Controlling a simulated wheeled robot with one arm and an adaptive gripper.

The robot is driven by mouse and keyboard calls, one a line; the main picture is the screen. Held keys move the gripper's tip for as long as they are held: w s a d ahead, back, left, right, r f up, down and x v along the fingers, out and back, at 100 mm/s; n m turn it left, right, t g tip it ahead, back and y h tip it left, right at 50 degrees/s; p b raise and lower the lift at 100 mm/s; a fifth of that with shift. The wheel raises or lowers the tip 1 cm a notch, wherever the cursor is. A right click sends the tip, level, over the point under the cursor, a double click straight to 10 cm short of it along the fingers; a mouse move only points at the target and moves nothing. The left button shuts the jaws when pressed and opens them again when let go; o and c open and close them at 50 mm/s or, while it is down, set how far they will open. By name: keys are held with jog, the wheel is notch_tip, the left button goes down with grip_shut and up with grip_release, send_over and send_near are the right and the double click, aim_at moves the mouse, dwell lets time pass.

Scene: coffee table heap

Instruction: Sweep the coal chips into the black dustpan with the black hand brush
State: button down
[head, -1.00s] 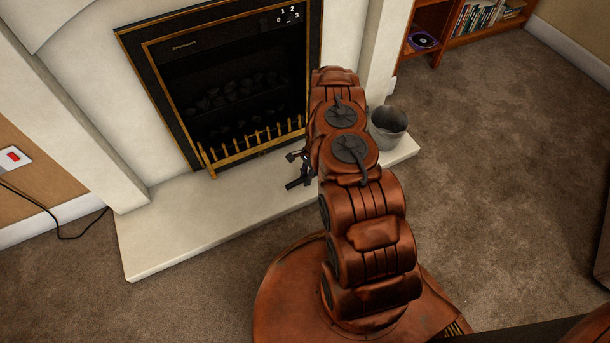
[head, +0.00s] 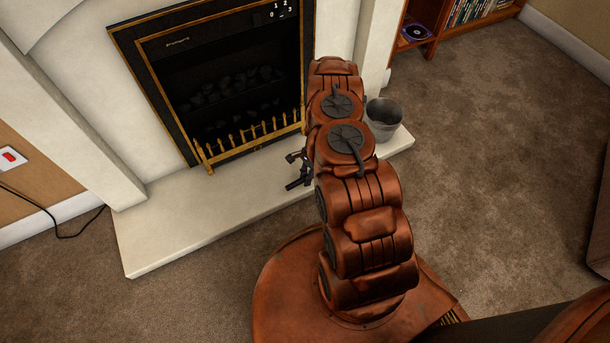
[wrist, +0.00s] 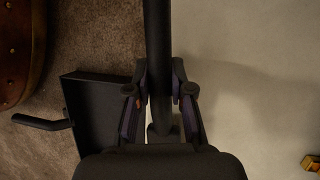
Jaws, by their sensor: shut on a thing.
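My gripper (wrist: 160,103) is shut on the dark shaft-like handle of the black hand brush (wrist: 157,45), which runs up from between the fingers to the top of the wrist view. The brush's bristles cannot be made out. The black dustpan (wrist: 92,105) shows to the left of my gripper, beside the pale hearth, with its handle (wrist: 40,122) pointing left. In the head view a small part of my gripper (head: 297,170) shows over the hearth, left of my arm; my arm hides the brush and dustpan. No loose coal chips can be made out in either view.
The pale hearth (head: 180,225) stands out from the black and gold fireplace (head: 185,85), with a brass fender (head: 250,140) along its front. A grey bucket (head: 384,115) stands at the hearth's right end. The brown carpet (head: 490,190) at the right is clear.

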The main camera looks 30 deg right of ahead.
jog(key=shift+s+a+p, duration=0.1)
jog(key=shift+s+p, duration=0.2)
jog(key=shift+s, duration=1.3)
jog(key=shift+r, duration=0.1)
notch_tip(320, 180, up, 7)
jog(key=w+p, duration=0.1)
jog(key=p, duration=0.4)
dwell(0.5)
